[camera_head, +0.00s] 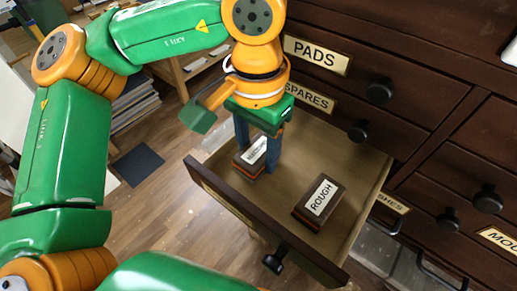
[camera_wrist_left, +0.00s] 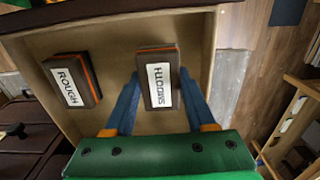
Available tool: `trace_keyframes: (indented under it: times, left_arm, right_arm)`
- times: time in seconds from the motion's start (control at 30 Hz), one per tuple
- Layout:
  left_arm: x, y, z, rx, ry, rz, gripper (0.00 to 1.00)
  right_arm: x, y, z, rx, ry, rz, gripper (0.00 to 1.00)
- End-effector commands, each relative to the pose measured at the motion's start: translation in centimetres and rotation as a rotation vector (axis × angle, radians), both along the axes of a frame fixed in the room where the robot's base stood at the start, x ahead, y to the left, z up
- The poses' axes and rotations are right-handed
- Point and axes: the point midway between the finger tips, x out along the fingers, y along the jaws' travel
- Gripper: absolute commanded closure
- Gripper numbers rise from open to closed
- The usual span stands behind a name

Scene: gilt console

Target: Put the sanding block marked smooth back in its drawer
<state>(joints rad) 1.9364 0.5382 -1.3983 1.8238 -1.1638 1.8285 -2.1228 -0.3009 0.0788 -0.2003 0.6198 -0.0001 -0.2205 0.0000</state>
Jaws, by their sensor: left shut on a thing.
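The sanding block marked SMOOTH (camera_head: 250,157) is dark with an orange-brown layer and a white label. It also shows in the left wrist view (camera_wrist_left: 157,86). My left gripper (camera_head: 256,161) points down, with its blue fingers shut on either side of this block. The block is within the outline of the open drawer (camera_head: 222,203), at the drawer's left end. I cannot tell whether it touches the drawer floor. A similar block marked ROUGH (camera_head: 320,202) lies in the same drawer to the right, apart from the SMOOTH block. My right gripper is not in view.
The dark cabinet has shut drawers labelled PADS (camera_head: 316,55) and SPARES (camera_head: 309,96) above the open one. Round black knobs (camera_head: 379,91) stick out from the fronts. The drawer floor between the two blocks is bare. A shelf unit (camera_wrist_left: 296,115) stands beyond the drawer.

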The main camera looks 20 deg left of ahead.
Motion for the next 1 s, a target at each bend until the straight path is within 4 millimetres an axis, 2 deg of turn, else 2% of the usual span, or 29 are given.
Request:
trace_keyframes:
  times: [0.1, 0.43, 0.47, 0.53, 0.57, 0.83, 0.9, 1.0]
  left_arm:
    - [-0.1, 0.0, -1.1, -0.001, 0.0, -0.002, 0.89]
    - [0.0, -0.1, -1.6, -0.002, 0.001, -0.002, 0.89]
    - [0.0, -0.1, -1.4, -0.001, -0.001, -0.001, 0.37]
    - [0.0, -0.1, -1.4, -0.001, -0.001, -0.001, 0.18]
    - [0.0, -0.1, -1.4, -0.001, -0.001, -0.001, 0.15]
    - [0.0, -0.1, -1.2, -0.001, -0.001, -0.001, 0.15]
    - [0.0, -0.1, -0.6, -0.002, -0.002, -0.001, 0.15]
    - [0.1, -0.1, 0.6, -0.002, -0.003, 0.002, 0.15]
  right_arm:
    - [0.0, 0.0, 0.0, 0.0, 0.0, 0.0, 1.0]
    - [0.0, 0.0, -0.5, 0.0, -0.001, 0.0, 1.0]
    - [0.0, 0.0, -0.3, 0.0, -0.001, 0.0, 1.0]
    - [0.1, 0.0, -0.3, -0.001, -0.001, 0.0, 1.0]
    - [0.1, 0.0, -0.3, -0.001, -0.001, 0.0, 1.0]
    - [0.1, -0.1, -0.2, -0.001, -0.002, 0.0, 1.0]
    - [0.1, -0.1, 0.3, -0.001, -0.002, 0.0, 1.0]
    - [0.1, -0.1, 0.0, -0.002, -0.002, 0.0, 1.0]
